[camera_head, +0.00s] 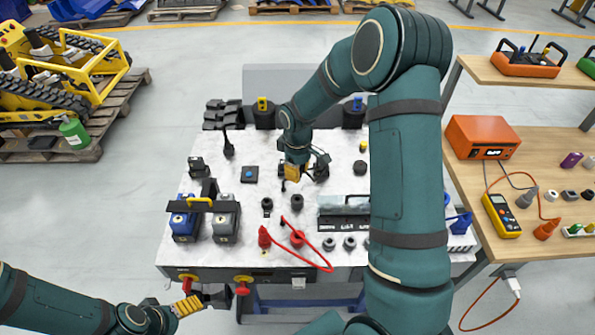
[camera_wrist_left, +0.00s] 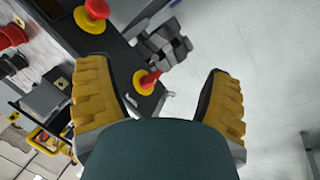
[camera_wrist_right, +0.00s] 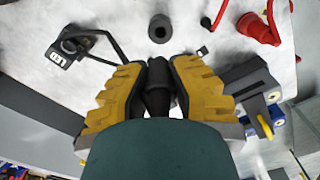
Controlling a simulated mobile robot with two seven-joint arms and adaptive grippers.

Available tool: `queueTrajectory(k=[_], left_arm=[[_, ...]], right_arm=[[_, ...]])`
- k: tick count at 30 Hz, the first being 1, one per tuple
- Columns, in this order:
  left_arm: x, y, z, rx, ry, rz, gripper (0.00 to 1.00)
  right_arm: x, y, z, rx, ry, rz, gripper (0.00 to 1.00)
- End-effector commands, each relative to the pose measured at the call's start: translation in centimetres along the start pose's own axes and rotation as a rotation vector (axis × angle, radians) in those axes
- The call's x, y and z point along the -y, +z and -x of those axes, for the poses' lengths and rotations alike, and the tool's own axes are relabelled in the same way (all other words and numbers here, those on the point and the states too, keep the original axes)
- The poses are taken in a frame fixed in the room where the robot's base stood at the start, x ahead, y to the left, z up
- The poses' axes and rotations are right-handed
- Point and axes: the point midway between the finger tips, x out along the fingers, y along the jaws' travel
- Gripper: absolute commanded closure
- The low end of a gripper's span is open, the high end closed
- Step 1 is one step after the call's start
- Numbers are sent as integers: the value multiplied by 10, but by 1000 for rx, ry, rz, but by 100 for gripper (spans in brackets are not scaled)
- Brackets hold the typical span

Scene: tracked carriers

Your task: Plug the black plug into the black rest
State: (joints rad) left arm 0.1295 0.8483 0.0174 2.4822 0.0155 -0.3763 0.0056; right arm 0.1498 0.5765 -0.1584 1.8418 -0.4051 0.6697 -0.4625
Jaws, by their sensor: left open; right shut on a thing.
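My right gripper (camera_head: 292,172) is low over the middle of the white tabletop. In the right wrist view, its fingers (camera_wrist_right: 158,95) are shut on a black plug (camera_wrist_right: 158,88), a dark cylindrical piece pointing away from the wrist. The black rest (camera_wrist_right: 160,28), a round piece with a hole, stands on the table just beyond the fingertips, apart from the plug. In the head view it appears to be the black ring (camera_head: 297,202) nearer me than the gripper. The held plug is mostly hidden there. My left gripper (camera_head: 187,306) is open and empty off the table's front left corner.
A red plug (camera_head: 264,238) with a red cable and a red rest (camera_head: 298,238) stand near the front. Blue and grey boxes (camera_head: 184,224) stand left. A labelled black device (camera_wrist_right: 62,58) with a cable is close to the right gripper. Red stop buttons (camera_head: 242,289) line the front edge.

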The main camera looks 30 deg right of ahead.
Motion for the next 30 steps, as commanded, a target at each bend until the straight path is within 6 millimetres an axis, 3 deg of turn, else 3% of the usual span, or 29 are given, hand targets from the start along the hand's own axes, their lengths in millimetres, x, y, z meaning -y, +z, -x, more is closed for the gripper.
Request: queueTrajectory(k=[8, 22, 30], left_arm=[[3, 2, -7, 3, 0, 0, 20], [12, 13, -33, 25, 1, -7, 20], [14, 17, -38, 33, 2, -9, 20]], right_arm=[[0, 0, -9, -2, 0, 1, 100], [0, 0, -49, -1, -1, 1, 100], [0, 0, -58, -2, 0, 1, 100]])
